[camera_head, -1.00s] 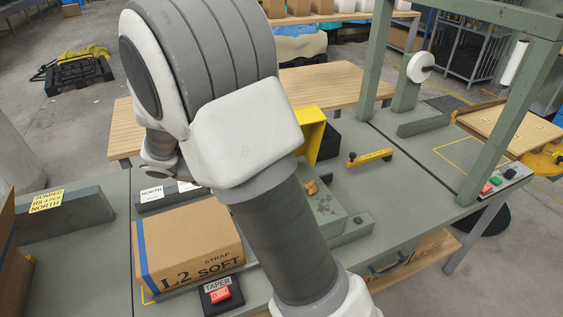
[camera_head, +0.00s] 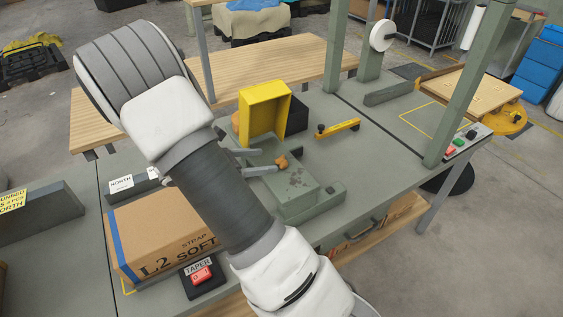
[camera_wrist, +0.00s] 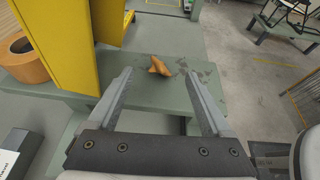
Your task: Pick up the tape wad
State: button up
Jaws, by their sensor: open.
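The tape wad (camera_head: 282,161) is a small crumpled orange-brown lump on the top of the grey-green taper machine (camera_head: 299,187). In the wrist view the wad (camera_wrist: 158,66) lies beyond my fingertips, roughly midway between them. My gripper (camera_head: 257,161) is to the left of the wad in the head view, with its two grey fingers apart. In the wrist view my gripper (camera_wrist: 157,75) is open, with nothing between the fingers. I cannot tell the exact gap between the fingertips and the wad.
A yellow upright guard (camera_head: 264,112) stands just behind the wad. A tape roll (camera_wrist: 22,58) lies left of it in the wrist view. A cardboard box (camera_head: 160,232) and a red taper switch (camera_head: 201,276) are in front. A yellow bar (camera_head: 338,128) lies to the right.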

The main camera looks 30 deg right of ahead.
aim_at(279, 159)
jog(key=x, duration=0.6)
jog(key=shift+s+d, duration=0.1)
jog(key=shift+d, duration=0.25)
grip_shut()
